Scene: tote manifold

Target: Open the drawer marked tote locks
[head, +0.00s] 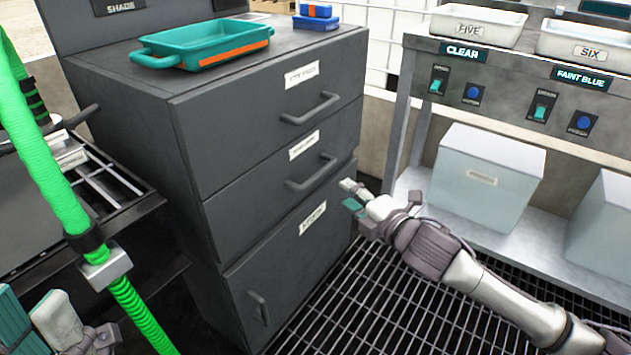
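A dark grey cabinet (150,150) stands in the middle of the head view. The labels are too small and slanted to read surely. My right gripper (350,196) is beside the cabinet's right edge, just below and right of the middle handle (313,173). Its fingers are apart, with nothing between them. My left gripper (30,325) is partly cut off at the bottom left.
A teal tray (205,46) and a blue box (316,17) are on the cabinet top. A green hose (55,185) runs down the left, before a dark rack. At right, a bench holds bins and switches, with pale boxes (487,175) below. Grating floor (365,300) is open in front.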

